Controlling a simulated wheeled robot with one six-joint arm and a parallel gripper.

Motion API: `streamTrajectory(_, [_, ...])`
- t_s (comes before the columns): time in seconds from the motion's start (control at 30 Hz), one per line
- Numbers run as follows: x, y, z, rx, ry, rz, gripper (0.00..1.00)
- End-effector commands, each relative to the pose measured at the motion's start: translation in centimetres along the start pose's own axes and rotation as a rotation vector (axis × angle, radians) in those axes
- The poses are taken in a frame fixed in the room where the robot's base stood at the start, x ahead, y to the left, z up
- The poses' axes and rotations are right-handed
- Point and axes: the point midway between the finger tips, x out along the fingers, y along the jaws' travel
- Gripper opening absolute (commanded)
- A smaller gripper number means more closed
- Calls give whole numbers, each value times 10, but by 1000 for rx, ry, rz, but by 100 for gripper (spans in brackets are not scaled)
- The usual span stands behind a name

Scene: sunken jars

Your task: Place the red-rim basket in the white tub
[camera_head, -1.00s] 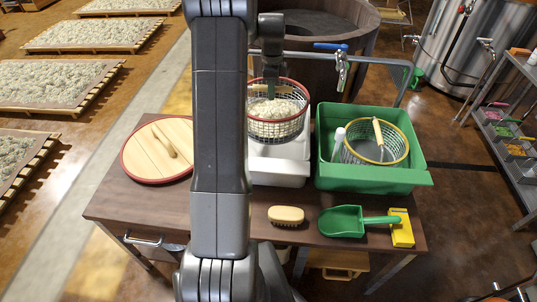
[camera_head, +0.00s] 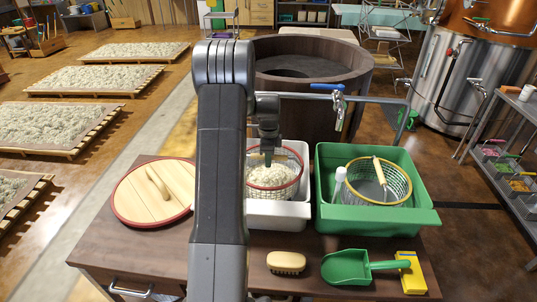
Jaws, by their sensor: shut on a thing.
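The red-rim basket (camera_head: 288,186) is a wire basket holding pale, fluffy material. It is within the outline of the white tub (camera_head: 285,217), with the tub's walls around it. I cannot tell whether its bottom touches the tub floor. My gripper (camera_head: 268,158) points down over the basket's middle and is shut on it, seemingly at its handle; the fingertips are hard to make out. My arm hides the left side of the tub and the basket's left edge.
A green tub (camera_head: 420,216) stands close on the right, holding a yellow-rim basket (camera_head: 390,188) and a white bottle (camera_head: 338,184). A round wooden lid (camera_head: 150,198) lies left. A brush (camera_head: 286,262), green scoop (camera_head: 350,266) and yellow block (camera_head: 411,275) lie in front. A blue-handled tap (camera_head: 338,105) stands behind.

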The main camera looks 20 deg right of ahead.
Motion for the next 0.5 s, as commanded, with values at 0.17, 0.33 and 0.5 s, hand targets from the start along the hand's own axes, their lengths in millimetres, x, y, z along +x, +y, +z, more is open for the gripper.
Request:
streamTrajectory(0.17, [9, -1, 0, 0, 1, -3, 0])
streamTrajectory(0.33, [30, 0, 0, -1, 1, -1, 0])
streamTrajectory(0.5, [37, -1, 0, -1, 0, -5, 0])
